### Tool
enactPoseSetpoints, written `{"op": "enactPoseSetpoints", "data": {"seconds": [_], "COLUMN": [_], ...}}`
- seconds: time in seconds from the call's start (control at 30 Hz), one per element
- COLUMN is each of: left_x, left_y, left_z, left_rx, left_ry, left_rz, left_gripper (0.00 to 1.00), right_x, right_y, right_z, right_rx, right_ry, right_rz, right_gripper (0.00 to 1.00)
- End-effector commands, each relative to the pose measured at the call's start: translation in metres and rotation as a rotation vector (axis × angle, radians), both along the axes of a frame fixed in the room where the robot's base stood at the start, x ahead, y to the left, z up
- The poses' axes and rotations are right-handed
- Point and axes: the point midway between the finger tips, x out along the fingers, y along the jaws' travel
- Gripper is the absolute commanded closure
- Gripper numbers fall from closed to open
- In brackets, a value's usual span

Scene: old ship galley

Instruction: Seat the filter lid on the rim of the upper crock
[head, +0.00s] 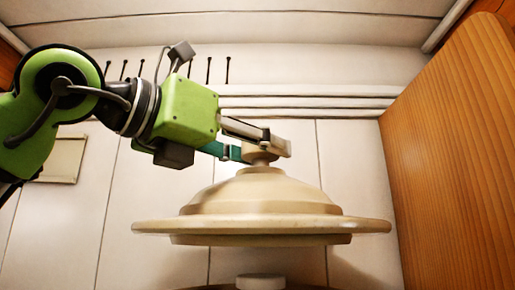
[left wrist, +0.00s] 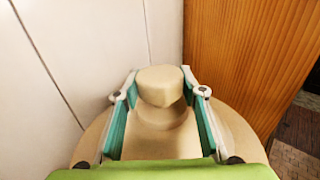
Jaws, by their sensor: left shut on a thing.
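The filter lid (head: 262,195) is a wide, beige, stepped dome with a flat brim and a knob on top. My left gripper (head: 262,150) comes in from the left and is shut on the lid's knob. The lid hangs about level in the air. In the left wrist view the knob (left wrist: 160,85) sits between the two fingers, with the brim spreading below and around it. Under the lid, at the bottom edge of the head view, a pale block-like top (head: 260,282) and a thin beige curve show; I cannot tell whether they belong to the upper crock. My right gripper is out of view.
A wooden panel (head: 450,150) stands close on the right, near the brim. A white plank wall (head: 80,220) lies behind, with pale rails (head: 310,101) and several dark hooks (head: 209,70) higher up. Open space shows left of the lid.

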Motion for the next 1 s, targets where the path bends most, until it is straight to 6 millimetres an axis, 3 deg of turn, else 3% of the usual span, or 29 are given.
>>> {"op": "enactPoseSetpoints", "data": {"seconds": [0.37,0.7,1.0], "left_x": [-0.002,-0.002,-0.002], "left_y": [0.001,0.001,0.001], "left_z": [-0.032,-0.056,-0.058], "left_rx": [-0.006,-0.007,-0.007], "left_ry": [-0.008,-0.008,-0.008], "left_rz": [-0.001,-0.001,-0.001], "left_gripper": [1.00,1.00,1.00], "right_x": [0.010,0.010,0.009], "right_y": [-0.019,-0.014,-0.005], "right_z": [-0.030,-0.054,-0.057], "right_rx": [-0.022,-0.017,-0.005], "right_ry": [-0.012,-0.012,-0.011], "right_rz": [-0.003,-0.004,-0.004], "right_gripper": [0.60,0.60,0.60]}}
